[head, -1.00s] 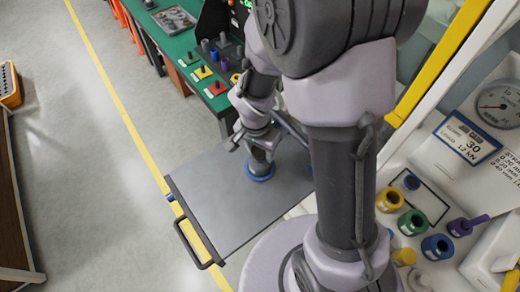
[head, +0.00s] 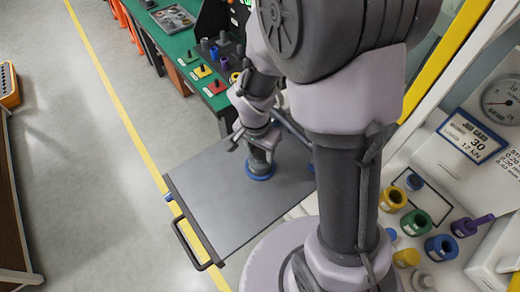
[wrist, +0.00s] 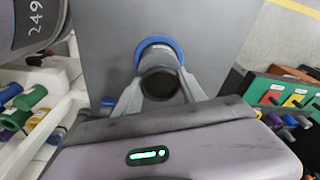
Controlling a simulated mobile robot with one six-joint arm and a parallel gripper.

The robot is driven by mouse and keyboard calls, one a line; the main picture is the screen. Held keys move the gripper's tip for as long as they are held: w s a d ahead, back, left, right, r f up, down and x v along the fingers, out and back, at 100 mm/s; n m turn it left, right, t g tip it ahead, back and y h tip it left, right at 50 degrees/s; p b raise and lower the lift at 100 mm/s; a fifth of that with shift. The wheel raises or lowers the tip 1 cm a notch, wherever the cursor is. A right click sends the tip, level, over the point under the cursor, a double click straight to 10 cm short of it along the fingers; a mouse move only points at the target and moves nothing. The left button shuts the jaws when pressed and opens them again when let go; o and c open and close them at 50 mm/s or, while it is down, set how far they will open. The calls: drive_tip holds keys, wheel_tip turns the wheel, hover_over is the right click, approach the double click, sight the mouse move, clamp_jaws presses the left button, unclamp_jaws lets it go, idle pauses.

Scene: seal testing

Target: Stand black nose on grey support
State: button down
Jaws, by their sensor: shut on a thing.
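My gripper (wrist: 160,90) is shut on a dark, round part (wrist: 159,62), with one finger on each side of it. A blue ring (wrist: 172,41) surrounds the part's far end, against a flat grey plate (wrist: 217,35). In the head view my gripper (head: 263,142) points down at the plate (head: 222,208), and the blue ring (head: 258,177) shows below it. I cannot tell whether the ring touches the plate, or whether the held part is the black nose. No separate grey support is clearly identifiable.
Yellow (head: 393,199), green (head: 416,222) and blue (head: 440,248) cups stand on a white surface at the right. A green bench (head: 172,42) with coloured pads is at the back. The plate has a black handle (head: 190,246). Its left half is bare.

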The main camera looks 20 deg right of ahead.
drive_tip(key=shift+f+b, duration=0.25)
drive_tip(key=shift+b, duration=0.2)
drive_tip(key=c, duration=1)
unclamp_jaws()
drive_tip(key=o, duration=0.6)
drive_tip(key=shift+r+p, duration=2.45)
drive_tip(key=shift+r, duration=1.5)
drive_tip(key=shift+f, duration=0.15)
